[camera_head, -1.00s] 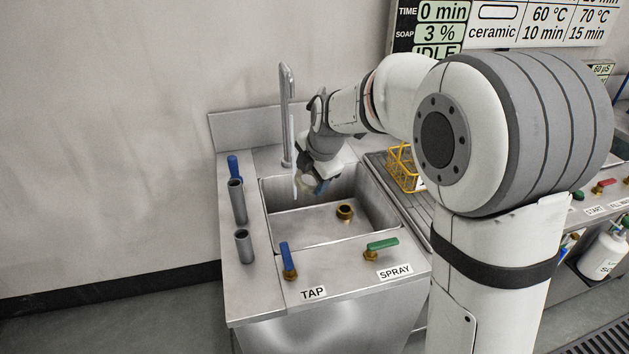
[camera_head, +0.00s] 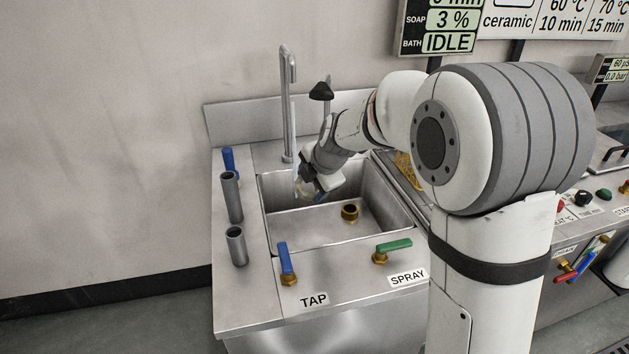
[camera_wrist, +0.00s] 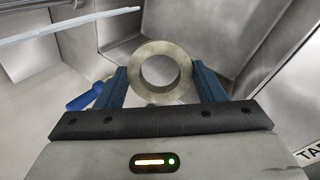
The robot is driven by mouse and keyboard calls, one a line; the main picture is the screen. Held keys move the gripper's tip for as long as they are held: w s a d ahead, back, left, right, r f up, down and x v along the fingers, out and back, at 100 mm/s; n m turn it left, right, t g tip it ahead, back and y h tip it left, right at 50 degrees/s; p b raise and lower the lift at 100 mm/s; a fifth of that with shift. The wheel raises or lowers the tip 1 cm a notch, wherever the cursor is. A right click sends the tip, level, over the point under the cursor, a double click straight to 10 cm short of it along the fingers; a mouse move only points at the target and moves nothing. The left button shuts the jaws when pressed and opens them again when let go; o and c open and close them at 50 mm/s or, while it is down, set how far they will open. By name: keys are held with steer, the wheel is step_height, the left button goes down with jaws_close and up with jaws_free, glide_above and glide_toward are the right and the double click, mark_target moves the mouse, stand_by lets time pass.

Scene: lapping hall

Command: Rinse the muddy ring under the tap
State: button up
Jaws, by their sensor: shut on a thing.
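My gripper (camera_head: 318,190) is inside the sink (camera_head: 385,205) and shut on the ring (camera_wrist: 160,97). In the wrist view the ring is a thick grey-beige band with blotchy tan film, pinched at both sides between blue fingers, its hole facing the camera. In the head view the ring (camera_head: 303,188) is small and partly hidden by my gripper. A pale water stream (camera_head: 295,140) falls from the tap spout (camera_head: 287,100) beside my gripper. In the wrist view the stream (camera_wrist: 70,28) passes up and left of the ring; I cannot tell whether it touches it.
A blue TAP lever (camera_head: 286,260) and green SPRAY lever (camera_head: 394,246) stand on the front rim. A brass fitting (camera_head: 350,212) stands in the basin. Two grey tubes (camera_head: 232,198) and a blue handle (camera_head: 229,160) line the left rim. A yellow basket (camera_head: 405,170) sits right, mostly hidden by my arm.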

steer(key=w+a+f+b, duration=0.1)
steer(key=w+a+f, duration=0.2)
steer(key=w+f, duration=0.5)
steer(key=shift+w+a, duration=0.25)
steer(key=shift+w, duration=1.65)
steer(key=shift+f, duration=0.1)
stand_by(3.6)
steer(key=shift+s, duration=0.1)
stand_by(0.7)
steer(key=s+d+r+b, duration=0.2)
steer(key=s+r+b, duration=0.1)
steer(key=s+b, duration=0.2)
steer(key=shift+s+d, duration=0.15)
steer(key=shift+s, duration=1.15)
